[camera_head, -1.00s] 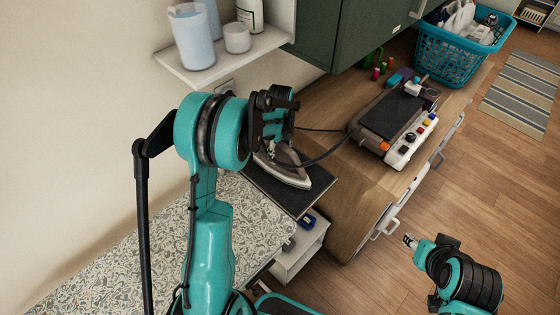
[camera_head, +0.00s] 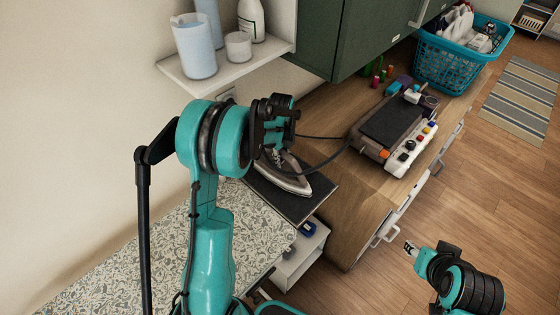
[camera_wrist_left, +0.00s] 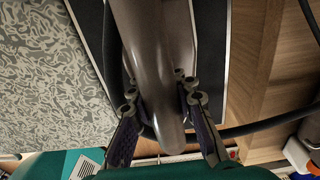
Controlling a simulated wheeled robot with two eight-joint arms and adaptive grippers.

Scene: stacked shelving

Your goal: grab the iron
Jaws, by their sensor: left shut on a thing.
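The iron (camera_head: 290,182), grey with a pale soleplate edge, lies on a black pad (camera_head: 318,200) at the counter corner in the head view. My left gripper (camera_head: 274,140) is over its rear and hides much of the handle there. In the left wrist view the two fingers of my left gripper (camera_wrist_left: 162,98) stand on either side of the iron's rounded grey handle (camera_wrist_left: 150,50), shut on it. I cannot tell any gap under the iron. My right gripper (camera_head: 410,247) is at the lower right, away from the iron, too small to read its jaws.
A dark cord (camera_head: 330,160) runs from the iron area towards a grey machine (camera_head: 393,122) with coloured buttons on the wooden counter. A white shelf (camera_head: 270,43) with containers and a green cabinet (camera_head: 365,35) overhang behind. The speckled countertop (camera_head: 130,265) is clear.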

